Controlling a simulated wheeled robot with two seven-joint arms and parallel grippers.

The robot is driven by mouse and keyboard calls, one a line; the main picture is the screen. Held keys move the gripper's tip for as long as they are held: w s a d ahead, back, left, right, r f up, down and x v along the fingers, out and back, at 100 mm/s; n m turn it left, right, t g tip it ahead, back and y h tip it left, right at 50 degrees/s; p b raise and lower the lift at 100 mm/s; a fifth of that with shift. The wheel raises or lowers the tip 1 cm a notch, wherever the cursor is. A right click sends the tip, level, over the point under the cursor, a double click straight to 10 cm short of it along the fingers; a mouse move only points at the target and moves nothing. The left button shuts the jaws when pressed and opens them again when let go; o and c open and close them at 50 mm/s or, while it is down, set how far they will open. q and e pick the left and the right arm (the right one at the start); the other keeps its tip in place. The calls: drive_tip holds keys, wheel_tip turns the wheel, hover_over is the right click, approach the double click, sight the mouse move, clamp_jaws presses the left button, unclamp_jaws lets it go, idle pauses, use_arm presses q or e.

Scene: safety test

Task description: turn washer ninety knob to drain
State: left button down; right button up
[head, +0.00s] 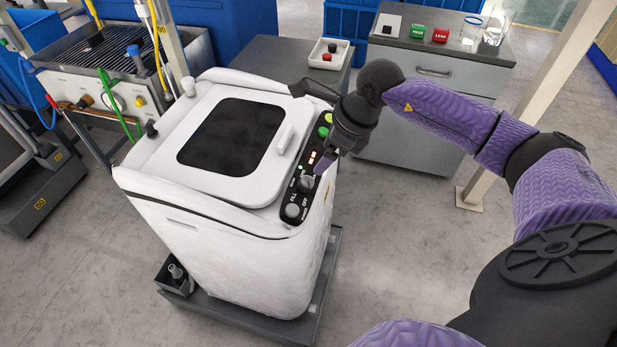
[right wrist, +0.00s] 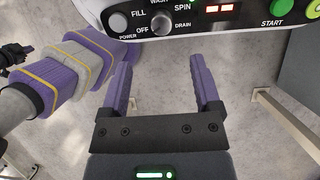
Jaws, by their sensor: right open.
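The white washer (head: 200,230) stands in the middle of the head view. Its black control panel (head: 318,143) runs along its right edge. The grey knob (head: 306,183) sits near the panel's front end, and also shows at the top of the right wrist view (right wrist: 161,24). Labels OFF, FILL, WASH, SPIN and DRAIN ring it; its exact pointing is unclear. My left gripper is not in the head view.
A round POWER button (right wrist: 119,21) sits left of the knob. A red display (head: 312,157) and green START button (head: 324,131) are farther along the panel. A grey cabinet (head: 425,125) and a beige post (head: 530,100) stand to the right. Floor between washer and post is clear.

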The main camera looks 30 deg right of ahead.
sight(307, 180)
drive_tip(key=b+x, duration=0.2)
drive_tip(key=x, duration=0.8)
drive_tip(key=shift+d, duration=0.15)
clamp_jaws()
drive_tip(key=shift+r, duration=0.1)
